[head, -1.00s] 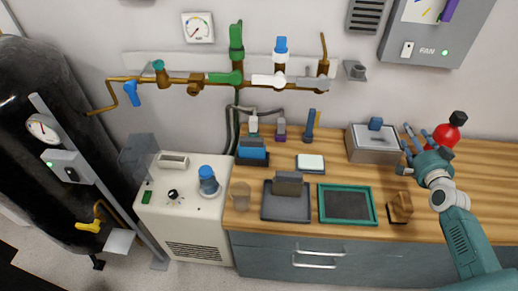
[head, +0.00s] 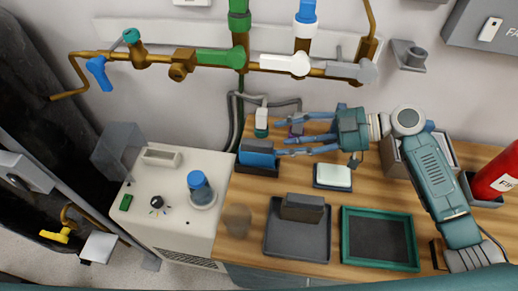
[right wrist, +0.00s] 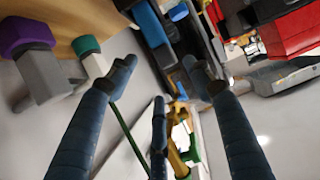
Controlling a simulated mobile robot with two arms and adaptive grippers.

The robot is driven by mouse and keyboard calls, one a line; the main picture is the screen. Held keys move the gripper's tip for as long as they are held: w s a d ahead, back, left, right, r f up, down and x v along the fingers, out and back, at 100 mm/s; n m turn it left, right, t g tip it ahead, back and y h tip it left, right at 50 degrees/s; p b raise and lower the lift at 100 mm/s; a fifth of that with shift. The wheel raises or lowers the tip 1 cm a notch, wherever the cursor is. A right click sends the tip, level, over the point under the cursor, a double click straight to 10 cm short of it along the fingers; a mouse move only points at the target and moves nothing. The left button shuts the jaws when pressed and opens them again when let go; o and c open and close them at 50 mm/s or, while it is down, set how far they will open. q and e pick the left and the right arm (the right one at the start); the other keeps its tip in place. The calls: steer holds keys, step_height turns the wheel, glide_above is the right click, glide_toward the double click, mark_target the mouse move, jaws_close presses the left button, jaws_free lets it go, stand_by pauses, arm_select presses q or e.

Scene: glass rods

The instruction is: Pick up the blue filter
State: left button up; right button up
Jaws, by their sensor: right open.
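A blue block (head: 257,153), which looks like the blue filter, stands in a dark holder at the back left of the wooden counter. It also shows in the right wrist view, near the top (right wrist: 147,22). My right gripper (head: 281,138) is open, its fingers pointing left, just right of the block. Its fingers are spread and empty in the right wrist view (right wrist: 160,85). I cannot tell how high it is above the counter. A blue cylinder (head: 201,184) also stands on the white machine. My left gripper is not in view.
Pipes with valves (head: 290,63) run along the wall above. A dark tray with a grey block (head: 300,245) and a green-rimmed tray (head: 348,252) lie in front. A red extinguisher (head: 498,172) is at right.

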mark_target(258, 144)
steer(key=a, duration=0.2)
steer(key=shift+s+a+f, duration=0.1)
steer(key=shift+a+f, duration=0.1)
steer(key=shift+a, duration=0.15)
steer(key=shift+a+f+p, duration=0.2)
steer(key=shift+a+p, duration=0.05)
steer(key=shift+p, duration=0.05)
steer(key=shift+w+a+f, duration=0.1)
steer(key=shift+w+a, duration=0.15)
steer(key=p+x, duration=0.2)
steer(key=x, duration=0.2)
steer(key=shift+s+a, duration=0.15)
steer(key=shift+a, duration=0.05)
steer(key=shift+a+f, duration=0.15)
steer(key=c, duration=0.7)
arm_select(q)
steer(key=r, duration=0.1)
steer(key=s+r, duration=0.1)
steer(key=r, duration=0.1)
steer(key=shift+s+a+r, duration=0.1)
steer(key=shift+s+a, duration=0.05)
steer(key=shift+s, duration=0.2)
arm_select(e)
steer(key=c, duration=0.4)
